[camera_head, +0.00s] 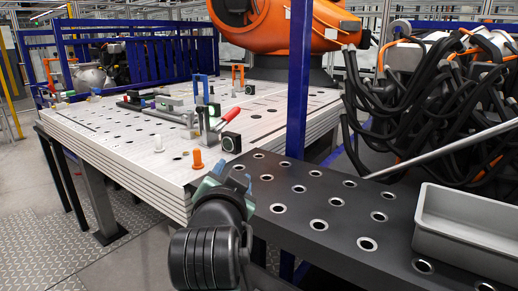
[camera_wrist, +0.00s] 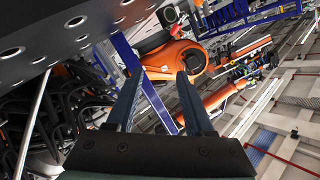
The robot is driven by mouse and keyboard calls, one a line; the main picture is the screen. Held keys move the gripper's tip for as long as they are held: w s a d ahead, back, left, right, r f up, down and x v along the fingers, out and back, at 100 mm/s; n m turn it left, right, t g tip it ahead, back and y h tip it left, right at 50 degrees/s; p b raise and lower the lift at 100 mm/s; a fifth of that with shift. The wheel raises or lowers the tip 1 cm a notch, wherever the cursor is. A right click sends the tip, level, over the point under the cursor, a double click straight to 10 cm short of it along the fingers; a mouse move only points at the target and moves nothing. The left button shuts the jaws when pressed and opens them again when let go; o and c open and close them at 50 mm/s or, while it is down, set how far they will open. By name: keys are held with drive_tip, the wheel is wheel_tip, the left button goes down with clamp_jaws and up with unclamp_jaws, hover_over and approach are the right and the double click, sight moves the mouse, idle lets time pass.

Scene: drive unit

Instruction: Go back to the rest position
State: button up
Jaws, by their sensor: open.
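My gripper (camera_wrist: 161,75) shows in the wrist view with its two dark fingers apart and nothing between them. In the head view my arm rises from the bottom centre, near the corner where the light worktable (camera_head: 120,150) meets the dark perforated table (camera_head: 330,200). My wrist hides most of the gripper there, so I cannot tell its distance from the tables. The wrist view is tilted, with the underside or top of a dark perforated plate (camera_wrist: 60,30) at the upper left.
A grey bin (camera_head: 465,225) stands at the right on the dark table. Clamps with a red handle (camera_head: 231,114) and an orange peg (camera_head: 197,160) stand on the light table. A blue post (camera_head: 298,80) rises between the tables. Black cables (camera_head: 420,90) hang at the right.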

drive_tip(key=s+d+r+n+t+p, duration=0.15)
drive_tip(key=s+r+t, duration=0.25)
drive_tip(key=s+r, duration=0.45)
drive_tip(key=s+d+r+n+t+b, duration=0.1)
drive_tip(key=s+d+r+n+t, duration=0.2)
drive_tip(key=s+r, duration=0.55)
drive_tip(key=s+r+n+t+p, duration=0.1)
drive_tip(key=s+r+n+t, duration=0.4)
drive_tip(key=r, duration=0.6)
wheel_tip(320, 180, up, 12)
drive_tip(key=m+p, duration=0.2)
drive_tip(key=p, duration=1.1)
drive_tip(key=shift+s+r+m+g, duration=0.15)
drive_tip(key=shift+s+m+g, duration=0.05)
drive_tip(key=shift+m+g, duration=0.2)
